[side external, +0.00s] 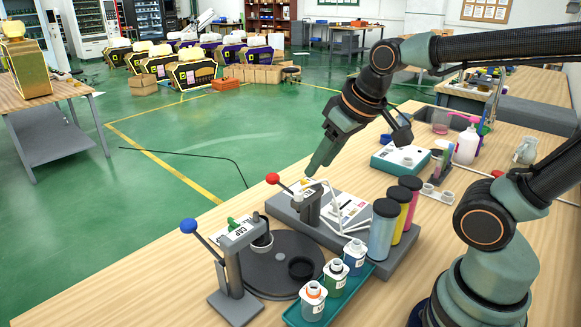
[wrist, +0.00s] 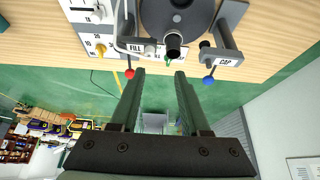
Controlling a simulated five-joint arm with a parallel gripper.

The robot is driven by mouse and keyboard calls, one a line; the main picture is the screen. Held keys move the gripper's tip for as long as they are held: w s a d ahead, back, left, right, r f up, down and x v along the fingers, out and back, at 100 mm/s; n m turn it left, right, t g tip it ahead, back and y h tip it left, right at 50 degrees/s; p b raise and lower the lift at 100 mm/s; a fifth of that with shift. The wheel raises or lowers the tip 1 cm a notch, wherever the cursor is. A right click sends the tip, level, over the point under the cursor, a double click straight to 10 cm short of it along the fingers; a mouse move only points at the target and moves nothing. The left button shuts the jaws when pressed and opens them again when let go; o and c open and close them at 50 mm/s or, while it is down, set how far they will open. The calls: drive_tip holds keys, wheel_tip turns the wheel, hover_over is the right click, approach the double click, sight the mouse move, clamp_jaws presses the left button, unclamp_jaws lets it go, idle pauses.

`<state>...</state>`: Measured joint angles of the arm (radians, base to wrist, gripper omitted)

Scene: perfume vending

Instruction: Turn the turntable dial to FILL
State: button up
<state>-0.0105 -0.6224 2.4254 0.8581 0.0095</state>
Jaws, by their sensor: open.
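The FILL label (wrist: 136,47) and CAP label (wrist: 224,62) show in the wrist view. My gripper (side external: 316,168) is open and empty, above and behind the stations. In the wrist view its fingers (wrist: 159,76) reach toward the bench edge.
A red-ball lever (side external: 272,178) and a blue-ball lever (side external: 188,226) stick up at the stations. Coloured cylinders (side external: 383,228) and a teal tray (side external: 357,281) of bottles stand close on the right. Open floor (side external: 190,185) lies beyond the bench edge.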

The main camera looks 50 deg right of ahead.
drive_tip(key=w+a+f, duration=0.2)
drive_tip(key=w+f, duration=0.1)
drive_tip(key=w, duration=0.6)
approach(233, 220)
drive_tip(key=shift+g, duration=0.5)
drive_tip(key=x, duration=0.8)
drive_tip(key=shift+w, duration=0.4)
clamp_jaws()
